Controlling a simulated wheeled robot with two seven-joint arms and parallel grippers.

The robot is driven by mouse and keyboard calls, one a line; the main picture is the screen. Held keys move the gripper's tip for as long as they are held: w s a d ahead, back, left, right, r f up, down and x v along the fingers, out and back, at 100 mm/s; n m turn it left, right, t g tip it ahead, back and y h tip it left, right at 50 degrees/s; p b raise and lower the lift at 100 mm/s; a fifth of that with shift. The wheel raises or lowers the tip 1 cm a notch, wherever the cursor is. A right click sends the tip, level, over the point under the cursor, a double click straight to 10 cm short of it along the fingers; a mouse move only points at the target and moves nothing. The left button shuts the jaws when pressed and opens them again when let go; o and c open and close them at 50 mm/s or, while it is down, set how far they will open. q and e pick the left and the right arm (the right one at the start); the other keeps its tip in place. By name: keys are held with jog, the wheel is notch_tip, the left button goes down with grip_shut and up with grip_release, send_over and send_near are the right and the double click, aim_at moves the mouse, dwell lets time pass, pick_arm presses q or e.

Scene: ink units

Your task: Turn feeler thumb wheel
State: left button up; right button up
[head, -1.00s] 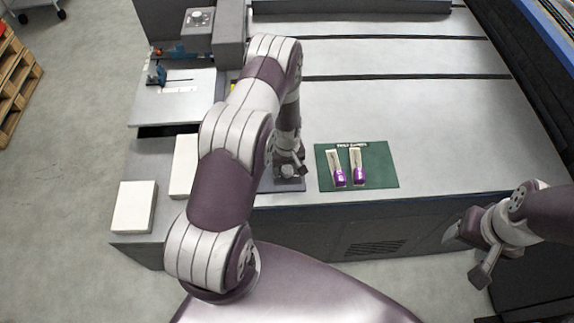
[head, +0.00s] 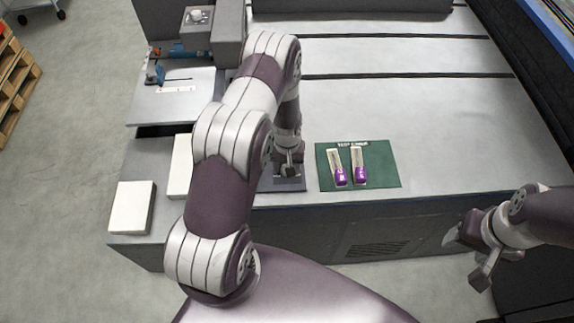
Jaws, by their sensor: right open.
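A grey feeder unit stands at the back left with a pale round knob (head: 197,15) on top. I cannot tell whether this knob is the feeler thumb wheel. My right gripper (head: 464,252) is open and empty, in front of the table at the right.
A green mat (head: 385,172) holds two purple-and-white items (head: 340,167) right of my left gripper. The dark pad (head: 290,186) lies beside it. White blocks (head: 131,208) (head: 181,166) stand at the left. The broad grey table (head: 440,130) is clear behind the mat.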

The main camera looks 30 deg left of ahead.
pick_arm(q)
jog(key=shift+o, duration=0.6)
jog(key=shift+r, duration=0.1)
jog(key=shift+r, duration=0.25)
notch_tip(320, 180, up, 12)
jog(key=b, duration=0.2)
dwell(0.5)
